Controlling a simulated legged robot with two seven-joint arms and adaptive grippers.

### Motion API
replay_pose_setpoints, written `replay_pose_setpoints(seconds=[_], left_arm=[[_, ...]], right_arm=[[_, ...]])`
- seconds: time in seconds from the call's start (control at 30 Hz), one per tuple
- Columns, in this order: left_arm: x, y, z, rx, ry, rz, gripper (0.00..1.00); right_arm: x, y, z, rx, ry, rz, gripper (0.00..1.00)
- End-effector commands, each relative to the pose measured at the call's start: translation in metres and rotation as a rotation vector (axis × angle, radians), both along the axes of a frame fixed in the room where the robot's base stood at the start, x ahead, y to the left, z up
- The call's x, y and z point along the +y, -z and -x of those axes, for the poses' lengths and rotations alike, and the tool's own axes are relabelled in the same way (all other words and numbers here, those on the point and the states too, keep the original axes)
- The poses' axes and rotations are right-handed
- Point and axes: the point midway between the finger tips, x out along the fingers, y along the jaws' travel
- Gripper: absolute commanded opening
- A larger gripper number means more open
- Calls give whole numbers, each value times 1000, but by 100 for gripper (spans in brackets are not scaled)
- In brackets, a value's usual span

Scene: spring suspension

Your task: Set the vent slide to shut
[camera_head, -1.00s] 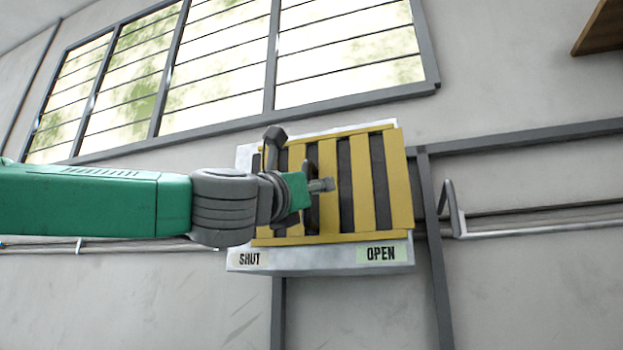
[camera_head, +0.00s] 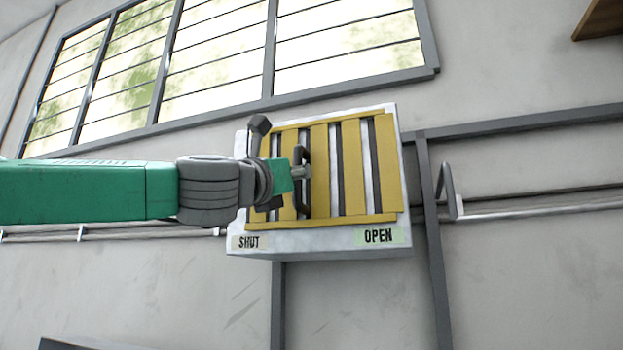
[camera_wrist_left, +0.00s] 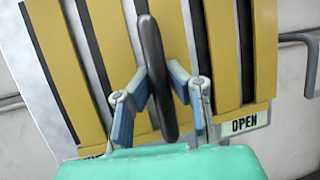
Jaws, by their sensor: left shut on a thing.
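The vent slide (camera_head: 350,165) is a yellow slatted panel on a white wall-mounted box (camera_head: 310,240). A SHUT label (camera_head: 249,242) is at the box's lower left and an OPEN label (camera_head: 379,236) at its lower right. Dark gaps show narrowly between the slats, with white strips beside them. A dark upright handle (camera_wrist_left: 152,70) stands on the slide in the left wrist view. My left gripper (camera_head: 303,174) is shut on this handle, with blue finger pads on both sides of it in the wrist view (camera_wrist_left: 158,88). My right gripper is out of view.
A window (camera_head: 220,60) with a grey frame is above the box. A grey post and rail (camera_head: 428,200) run beside it on the right, with a bent pipe (camera_head: 450,195) further right. The wall below is mostly clear.

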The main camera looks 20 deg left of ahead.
Motion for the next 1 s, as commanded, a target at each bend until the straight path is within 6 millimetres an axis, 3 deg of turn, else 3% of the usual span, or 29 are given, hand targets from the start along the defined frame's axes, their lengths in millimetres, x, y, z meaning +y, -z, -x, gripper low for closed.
replay_pose_setpoints(seconds=[0.03,0.3,0.33,0.4,0.77,1.0], left_arm=[[12,-2,1,-9,-6,10,0],[16,-6,1,-10,-9,10,0],[16,-6,1,-10,-9,10,20],[14,-5,1,-10,-9,10,36],[12,-2,4,-6,-6,6,36],[23,13,41,-7,-2,9,36]], right_arm=[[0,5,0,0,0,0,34],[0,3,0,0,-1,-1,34],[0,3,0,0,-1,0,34],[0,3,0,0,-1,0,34],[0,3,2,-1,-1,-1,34],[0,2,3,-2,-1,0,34]])
